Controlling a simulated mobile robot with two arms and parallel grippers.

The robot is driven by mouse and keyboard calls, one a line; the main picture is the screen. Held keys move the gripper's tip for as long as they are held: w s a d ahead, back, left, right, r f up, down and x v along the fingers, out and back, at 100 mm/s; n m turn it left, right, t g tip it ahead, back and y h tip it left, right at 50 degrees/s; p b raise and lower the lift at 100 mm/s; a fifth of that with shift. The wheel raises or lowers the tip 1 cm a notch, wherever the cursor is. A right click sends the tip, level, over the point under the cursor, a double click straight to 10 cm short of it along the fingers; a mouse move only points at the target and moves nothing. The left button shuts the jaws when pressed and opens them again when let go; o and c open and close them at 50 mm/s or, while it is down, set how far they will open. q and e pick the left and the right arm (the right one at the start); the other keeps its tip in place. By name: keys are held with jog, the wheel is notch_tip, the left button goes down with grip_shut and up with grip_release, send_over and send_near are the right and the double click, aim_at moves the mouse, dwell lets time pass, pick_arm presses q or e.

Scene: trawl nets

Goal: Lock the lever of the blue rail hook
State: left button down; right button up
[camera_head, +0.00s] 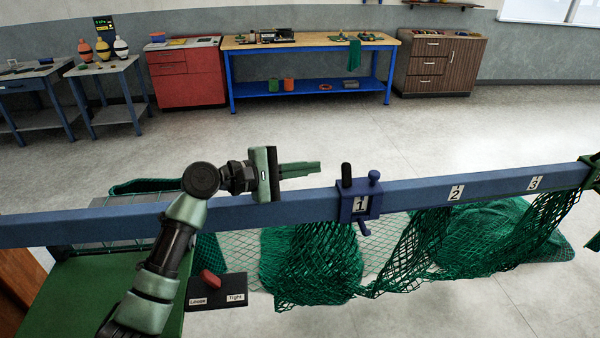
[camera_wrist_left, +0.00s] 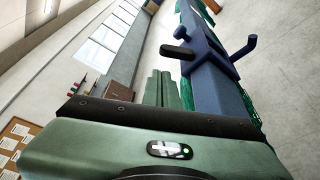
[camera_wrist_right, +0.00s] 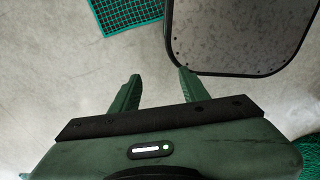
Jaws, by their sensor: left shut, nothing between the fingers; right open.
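The blue rail hook (camera_head: 368,204) sits over the blue rail, with a tag marked 1 on its front. A black-gripped lever (camera_head: 346,172) stands upright on its left side, and a blue knob (camera_head: 374,176) rises on its right. The hook (camera_wrist_left: 202,42) and the lever's black grip (camera_wrist_left: 177,52) also show in the left wrist view. My left gripper (camera_head: 318,168) is shut and empty above the rail, its fingers pointing right at the lever with a small gap. My right gripper (camera_wrist_right: 158,84) is open and empty in the right wrist view, away from the hook.
The blue rail (camera_head: 270,212) runs across, with tags 2 and 3 to the right. Green nets (camera_head: 315,262) hang below it. A dark Loose/Tight plate (camera_head: 218,300) with a red handle lies at lower left. Space above the rail is clear.

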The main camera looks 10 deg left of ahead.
aim_at(346, 174)
pick_arm(q)
jog(key=b+x, duration=0.2)
jog(key=x, duration=0.3)
jog(key=shift+w+d, duration=0.15)
jog(key=shift+d, duration=0.2)
pick_arm(e)
jog(key=f, duration=0.1)
jog(key=s+f, duration=0.1)
jog(key=shift+s+f, duration=0.2)
jog(key=shift+f, duration=0.1)
pick_arm(q)
jog(key=shift+w+f, duration=0.1)
pick_arm(e)
jog(key=shift+f, duration=0.1)
